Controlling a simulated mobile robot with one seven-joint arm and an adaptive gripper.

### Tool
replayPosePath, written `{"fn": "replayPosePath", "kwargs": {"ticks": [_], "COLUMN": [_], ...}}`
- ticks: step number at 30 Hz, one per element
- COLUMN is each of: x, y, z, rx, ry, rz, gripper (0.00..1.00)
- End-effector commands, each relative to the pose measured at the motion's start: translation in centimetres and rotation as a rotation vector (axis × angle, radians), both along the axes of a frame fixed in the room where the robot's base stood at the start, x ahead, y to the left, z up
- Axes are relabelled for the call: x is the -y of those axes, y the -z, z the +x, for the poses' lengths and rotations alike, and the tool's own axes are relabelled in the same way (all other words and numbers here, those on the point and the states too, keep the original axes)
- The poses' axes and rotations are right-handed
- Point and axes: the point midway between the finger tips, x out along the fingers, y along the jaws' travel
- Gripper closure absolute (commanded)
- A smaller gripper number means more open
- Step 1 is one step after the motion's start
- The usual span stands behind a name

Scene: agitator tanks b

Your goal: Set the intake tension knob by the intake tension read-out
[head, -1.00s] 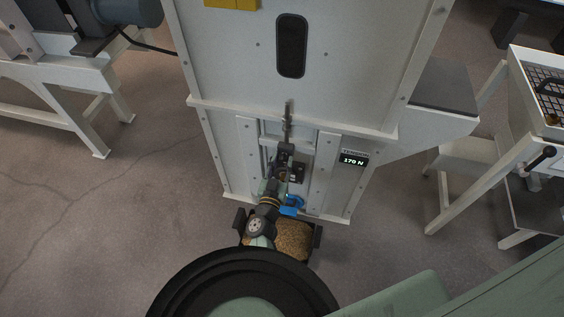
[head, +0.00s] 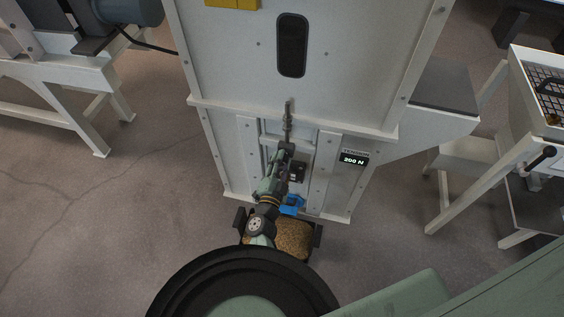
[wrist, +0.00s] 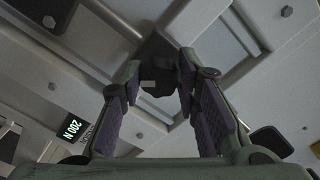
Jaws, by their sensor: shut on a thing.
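My gripper (wrist: 160,85) is shut on a dark knob (wrist: 158,62) at the front of the pale machine, seen between the two purple-padded fingers in the wrist view. In the head view my gripper (head: 285,152) reaches the slotted panel below the threaded rod, and my arm hides most of the knob. The tension read-out (head: 354,158) on the right of the panel shows 200 N. It also shows, turned on its side, in the wrist view (wrist: 73,127).
A threaded rod (head: 288,122) stands above my gripper. A blue part (head: 292,205) and a bin of grain-like material (head: 293,241) are below. A white-framed bench (head: 540,110) stands at the right and a motor stand (head: 65,75) at the left. The floor at left is clear.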

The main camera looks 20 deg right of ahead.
Motion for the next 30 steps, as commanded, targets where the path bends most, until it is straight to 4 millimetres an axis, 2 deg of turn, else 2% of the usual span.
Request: {"fn": "replayPosePath", "kwargs": {"ticks": [21,30], "x": [-0.02,-0.01], "y": [-0.11,-0.2], "z": [0.11,0.1], "rx": [0.38,0.507], "ry": [-0.002,-0.002], "rz": [0.559,0.747], "gripper": [0.98,0.98]}}
